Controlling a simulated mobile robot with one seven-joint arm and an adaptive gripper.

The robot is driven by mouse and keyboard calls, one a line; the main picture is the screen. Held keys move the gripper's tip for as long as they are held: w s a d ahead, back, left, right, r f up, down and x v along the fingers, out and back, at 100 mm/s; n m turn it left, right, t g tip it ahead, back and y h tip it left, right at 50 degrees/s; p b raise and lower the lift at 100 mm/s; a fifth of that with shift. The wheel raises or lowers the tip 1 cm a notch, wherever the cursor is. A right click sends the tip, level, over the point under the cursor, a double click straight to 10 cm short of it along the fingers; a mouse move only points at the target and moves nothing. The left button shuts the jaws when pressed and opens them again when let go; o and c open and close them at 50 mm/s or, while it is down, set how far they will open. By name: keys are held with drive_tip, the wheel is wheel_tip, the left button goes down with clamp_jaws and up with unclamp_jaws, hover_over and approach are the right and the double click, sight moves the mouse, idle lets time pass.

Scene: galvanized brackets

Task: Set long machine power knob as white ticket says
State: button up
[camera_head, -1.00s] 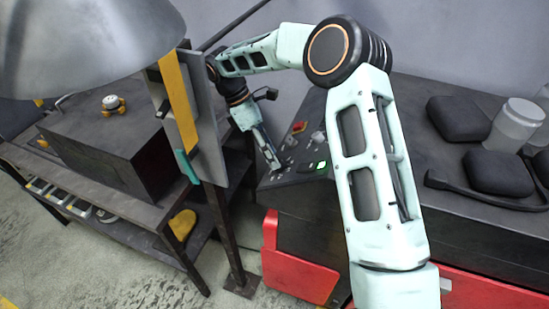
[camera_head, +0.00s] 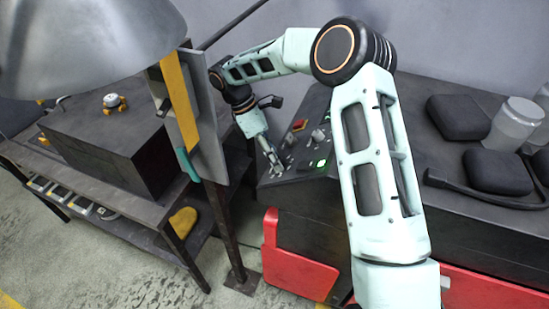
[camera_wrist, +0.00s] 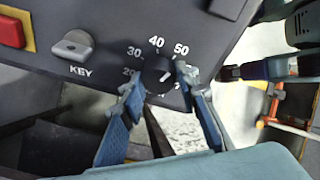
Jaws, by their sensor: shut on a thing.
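The power knob (camera_wrist: 159,73) is a dark round knob in the wrist view, on a dark panel with a white dial scale reading 20, 30, 40, 50; further marks are partly covered. My gripper (camera_wrist: 160,82) has its two blue fingers on either side of the knob and is shut on it. A light pointer mark shows on the knob, but its exact reading is unclear. In the head view my gripper (camera_head: 277,168) is at the control panel (camera_head: 301,172) of the long dark machine (camera_head: 425,120). I cannot make out a white ticket in either view.
Beside the knob are a grey key switch (camera_wrist: 72,46) marked KEY and a red button (camera_wrist: 11,32) on yellow. A green lit button (camera_head: 318,163) is right of my gripper. A grey upright board (camera_head: 214,130) with a yellow strip stands close left of my arm.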

drive_tip(key=m+b, duration=0.3)
drive_tip(key=shift+a+f+t, duration=0.1)
drive_tip(key=shift+f+t, duration=0.05)
drive_tip(key=shift+t, duration=0.15)
drive_tip(key=shift+m+t+h+b, duration=0.35)
drive_tip(key=shift+m+b, duration=0.9)
drive_tip(key=shift+m, duration=0.65)
drive_tip(key=o, duration=1.2)
drive_tip(key=shift+c, duration=0.2)
wheel_tip(320, 180, up, 10)
